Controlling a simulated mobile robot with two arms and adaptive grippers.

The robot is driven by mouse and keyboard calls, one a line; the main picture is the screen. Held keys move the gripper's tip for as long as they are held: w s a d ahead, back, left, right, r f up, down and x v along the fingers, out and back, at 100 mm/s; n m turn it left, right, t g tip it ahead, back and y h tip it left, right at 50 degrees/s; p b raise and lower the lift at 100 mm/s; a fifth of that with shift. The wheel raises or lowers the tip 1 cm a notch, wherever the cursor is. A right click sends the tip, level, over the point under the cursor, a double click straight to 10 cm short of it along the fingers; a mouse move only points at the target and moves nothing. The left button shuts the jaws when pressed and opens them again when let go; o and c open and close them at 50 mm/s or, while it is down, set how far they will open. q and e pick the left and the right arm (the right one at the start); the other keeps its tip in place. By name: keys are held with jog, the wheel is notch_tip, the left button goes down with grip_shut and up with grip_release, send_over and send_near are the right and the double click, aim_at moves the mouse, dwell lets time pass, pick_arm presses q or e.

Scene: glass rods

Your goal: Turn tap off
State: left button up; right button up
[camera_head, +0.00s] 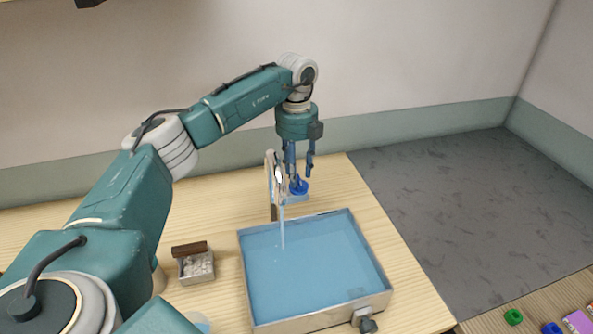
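The tap (278,176) stands at the back edge of a sink basin (243,270) on the wooden table. A thin stream of water (283,228) runs from its spout into the basin, which holds blue water. A blue knob (299,187) sits just right of the tap. My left gripper (300,174) points down directly above the knob, its blue fingers apart and nothing between them. Whether a fingertip touches the knob or the tap is hard to tell. My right gripper is out of view.
A small box with pale contents and a brown top piece (197,266) stands left of the basin. A dark knob (367,325) is on the basin's front. Small coloured items (513,317) lie on another surface at lower right. The table right of the tap is clear.

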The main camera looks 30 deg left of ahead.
pick_arm(q)
jog(key=shift+f, duration=0.8)
grip_shut()
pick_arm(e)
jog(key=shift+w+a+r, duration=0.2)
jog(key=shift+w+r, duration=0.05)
